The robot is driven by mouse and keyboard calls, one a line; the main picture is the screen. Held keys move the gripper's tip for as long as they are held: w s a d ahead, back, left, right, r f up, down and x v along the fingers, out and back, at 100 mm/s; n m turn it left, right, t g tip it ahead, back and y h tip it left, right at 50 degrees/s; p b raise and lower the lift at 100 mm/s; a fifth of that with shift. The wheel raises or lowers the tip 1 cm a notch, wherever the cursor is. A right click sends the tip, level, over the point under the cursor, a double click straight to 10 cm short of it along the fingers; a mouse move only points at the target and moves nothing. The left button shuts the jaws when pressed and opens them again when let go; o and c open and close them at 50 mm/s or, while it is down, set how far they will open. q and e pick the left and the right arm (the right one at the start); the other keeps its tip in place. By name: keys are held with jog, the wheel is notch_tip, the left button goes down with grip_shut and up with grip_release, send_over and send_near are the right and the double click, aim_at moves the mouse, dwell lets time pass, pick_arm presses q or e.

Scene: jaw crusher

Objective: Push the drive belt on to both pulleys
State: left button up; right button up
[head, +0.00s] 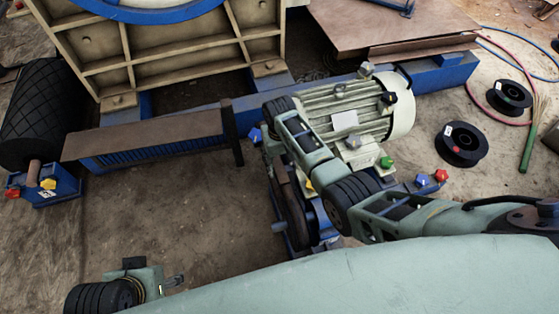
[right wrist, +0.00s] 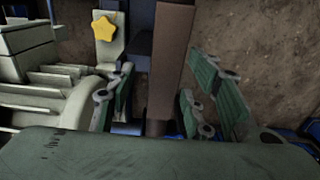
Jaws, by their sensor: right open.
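A dark round pulley (head: 296,212) stands on edge below the cream ribbed motor (head: 345,110) in the head view. A brown strip (right wrist: 172,60) runs between the fingers in the right wrist view; I cannot tell whether it is the drive belt. My right gripper (right wrist: 163,85) is open, with its green-padded fingers apart on either side of the strip. In the head view its fingers are hidden by my own arm. My left gripper (head: 172,285) is low at the left over bare ground, away from the pulley; its finger opening is unclear. A second pulley is not clearly visible.
A yellow star knob (right wrist: 103,28) sits beside the strip, near the motor fins. Blue frame beams (head: 190,148) and a large cream ribbed frame (head: 185,50) stand behind. Black spools (head: 461,144) and a red hose lie at the right.

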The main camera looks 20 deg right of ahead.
aim_at(279, 164)
jog(key=shift+a, duration=0.1)
notch_tip(279, 164, up, 12)
dwell(0.5)
dwell(0.5)
